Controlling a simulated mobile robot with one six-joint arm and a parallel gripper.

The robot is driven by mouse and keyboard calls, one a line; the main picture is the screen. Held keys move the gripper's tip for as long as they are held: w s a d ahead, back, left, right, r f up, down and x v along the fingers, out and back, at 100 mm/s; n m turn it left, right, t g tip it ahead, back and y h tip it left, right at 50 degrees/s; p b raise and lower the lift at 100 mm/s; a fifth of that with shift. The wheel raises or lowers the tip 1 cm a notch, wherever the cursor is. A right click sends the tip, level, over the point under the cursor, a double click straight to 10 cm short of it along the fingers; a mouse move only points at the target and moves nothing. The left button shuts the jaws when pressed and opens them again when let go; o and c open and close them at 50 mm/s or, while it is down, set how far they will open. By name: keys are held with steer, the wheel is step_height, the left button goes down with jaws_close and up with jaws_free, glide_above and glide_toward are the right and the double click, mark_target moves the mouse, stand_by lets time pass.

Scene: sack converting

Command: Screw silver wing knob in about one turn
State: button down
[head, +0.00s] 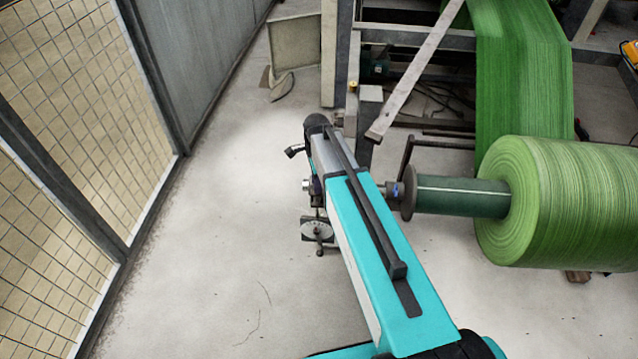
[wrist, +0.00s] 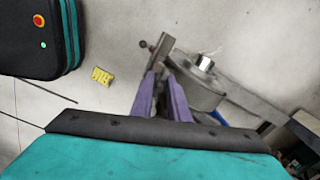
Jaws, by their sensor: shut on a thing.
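In the wrist view, my gripper's two purple fingers (wrist: 163,72) reach up to the machine and are shut on a small part at their tips. It is at the wing knob's place, but the fingers mostly hide it, so its wings and angle cannot be made out. A grey metal block (wrist: 158,50) stands just beyond the fingertips. Right of them is a round grey disc (wrist: 195,88) with a bright silver cylinder (wrist: 204,62) on it. In the head view, my arm covers the fingertips and the knob.
A dark green shaft (head: 460,196) with a flange (head: 408,193) carries the large green roll (head: 560,205) at right. A small dial-like disc (head: 317,230) shows left of my arm. A mesh fence (head: 85,110) runs along the left. The floor (head: 225,240) between is clear.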

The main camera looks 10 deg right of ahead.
steer(key=shift+s+d+f+m, duration=0.1)
steer(key=shift+s+d+m, duration=0.15)
steer(key=shift+s+m, duration=0.05)
steer(key=c, duration=1.7)
jaws_free()
steer(key=shift+c, duration=0.2)
steer(key=shift+a, duration=0.1)
steer(key=shift+w, duration=0.1)
steer(key=shift+r, duration=0.2)
steer(key=shift+w+r, duration=0.15)
steer(key=shift+r, duration=0.6)
step_height(320, 180, up, 12)
steer(key=shift+r+b, duration=0.1)
steer(key=shift+b, duration=0.45)
